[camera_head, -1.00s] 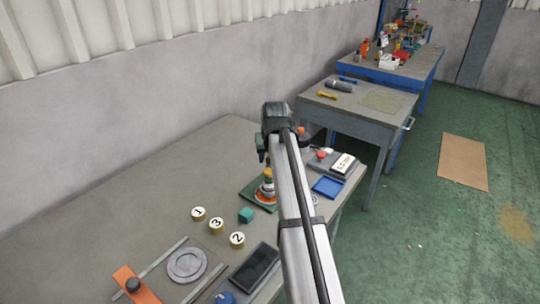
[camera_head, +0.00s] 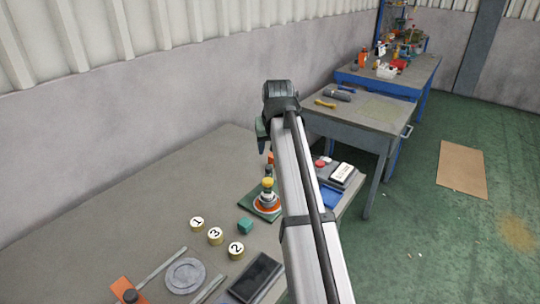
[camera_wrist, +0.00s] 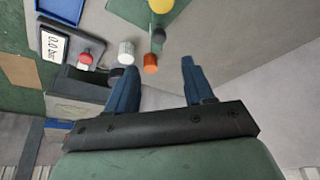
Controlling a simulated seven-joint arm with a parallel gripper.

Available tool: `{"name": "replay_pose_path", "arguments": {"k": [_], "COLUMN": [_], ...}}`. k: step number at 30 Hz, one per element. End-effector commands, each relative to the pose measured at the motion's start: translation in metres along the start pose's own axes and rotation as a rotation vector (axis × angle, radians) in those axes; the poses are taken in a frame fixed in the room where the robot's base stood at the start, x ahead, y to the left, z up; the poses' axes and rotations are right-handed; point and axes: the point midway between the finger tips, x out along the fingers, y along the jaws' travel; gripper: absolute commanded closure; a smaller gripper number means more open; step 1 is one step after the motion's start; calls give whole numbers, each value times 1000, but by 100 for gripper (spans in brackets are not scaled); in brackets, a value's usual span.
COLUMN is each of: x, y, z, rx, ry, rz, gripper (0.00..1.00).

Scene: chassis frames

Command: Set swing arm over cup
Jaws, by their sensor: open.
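I cannot tell for sure which part is the swing arm or which is the cup. In the head view, a green plate (camera_head: 257,208) carries an orange-ringed round piece with a yellow-topped post (camera_head: 267,184), partly hidden by my arm. The yellow top (camera_wrist: 160,5) appears cut off at the top of the wrist view. An orange cylinder (camera_wrist: 150,63) and a white cylinder (camera_wrist: 126,52) stand beyond my gripper (camera_wrist: 160,70). It is open, with its two dark blue fingers apart and nothing held between them.
A gauge marked "0.0 bar" (camera_wrist: 55,44), a red button (camera_wrist: 86,58) and a blue tray (camera_wrist: 62,8) lie left in the wrist view. The bench's back is clear.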

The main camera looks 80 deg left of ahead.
Motion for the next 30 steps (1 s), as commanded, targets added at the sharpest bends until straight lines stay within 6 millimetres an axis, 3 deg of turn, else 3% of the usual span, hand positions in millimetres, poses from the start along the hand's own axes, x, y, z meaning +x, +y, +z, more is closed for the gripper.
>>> {"name": "replay_pose_path", "arguments": {"k": [3, 9, 30], "x": [-16, -29, -28], "y": [0, 0, 4], "z": [0, 0, 2], "rx": [0, 0, 4], "ry": [0, 0, -3], "rz": [0, 0, 1], "gripper": [48, 48, 48]}}
